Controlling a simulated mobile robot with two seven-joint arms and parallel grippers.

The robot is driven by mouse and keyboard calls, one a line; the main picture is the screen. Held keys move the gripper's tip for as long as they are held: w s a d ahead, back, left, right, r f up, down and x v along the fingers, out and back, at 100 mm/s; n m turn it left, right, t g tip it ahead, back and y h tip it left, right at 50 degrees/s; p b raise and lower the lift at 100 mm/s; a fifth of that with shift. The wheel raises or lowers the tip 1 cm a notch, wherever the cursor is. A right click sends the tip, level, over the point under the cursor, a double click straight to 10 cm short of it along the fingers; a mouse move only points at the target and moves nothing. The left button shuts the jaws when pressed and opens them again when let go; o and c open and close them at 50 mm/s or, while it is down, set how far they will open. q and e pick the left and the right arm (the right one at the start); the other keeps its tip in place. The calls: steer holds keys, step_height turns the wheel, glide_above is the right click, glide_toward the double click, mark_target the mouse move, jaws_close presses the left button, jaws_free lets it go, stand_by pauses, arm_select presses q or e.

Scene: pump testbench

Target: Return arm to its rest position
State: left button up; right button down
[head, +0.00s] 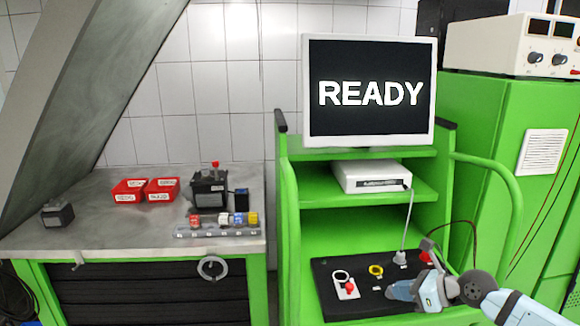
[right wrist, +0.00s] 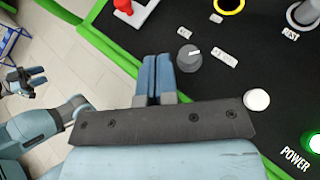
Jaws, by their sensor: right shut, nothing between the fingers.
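My right gripper (head: 392,291) is over the front right part of the black control panel (head: 328,300) on the green cart. Its blue fingers are together and hold nothing. In the right wrist view the shut fingers (right wrist: 158,62) appear beside a dark knob (right wrist: 189,57); I cannot tell whether they touch it. A white button (right wrist: 256,99) and a lit green POWER button (right wrist: 314,143) are to their right. My left gripper (right wrist: 28,76) shows small at the left of the right wrist view, away from the panel; its finger opening is unclear.
A monitor (head: 368,92) reading READY stands on the cart (head: 290,220), above a white box (head: 372,177). A cable runs down to the panel. A curved green rail (head: 508,190) is on the right. The workbench (head: 100,228) at left holds red bins (head: 130,191) and a pump (head: 209,188).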

steer(key=s+a+f+m+t+y+p, duration=0.2)
steer(key=s+a+m+t+y+p, duration=0.3)
steer(key=s+a+m, duration=1.05)
steer(key=s+d+f+m+g+h+p, duration=0.1)
steer(key=s+d+f+m+h, duration=0.3)
steer(key=s+m, duration=0.4)
steer(key=s+d+f+m+h+p, duration=0.1)
steer(key=s+d+f+m+h, duration=0.2)
steer(key=m, duration=1.5)
steer(key=s+f+h, duration=0.4)
steer(key=s+f, duration=0.1)
steer(key=f, duration=0.1)
steer(key=shift+s+d+f+g, duration=0.2)
steer(key=shift+d+f+g, duration=0.05)
steer(key=shift+d+g, duration=0.15)
steer(key=shift+m, duration=0.25)
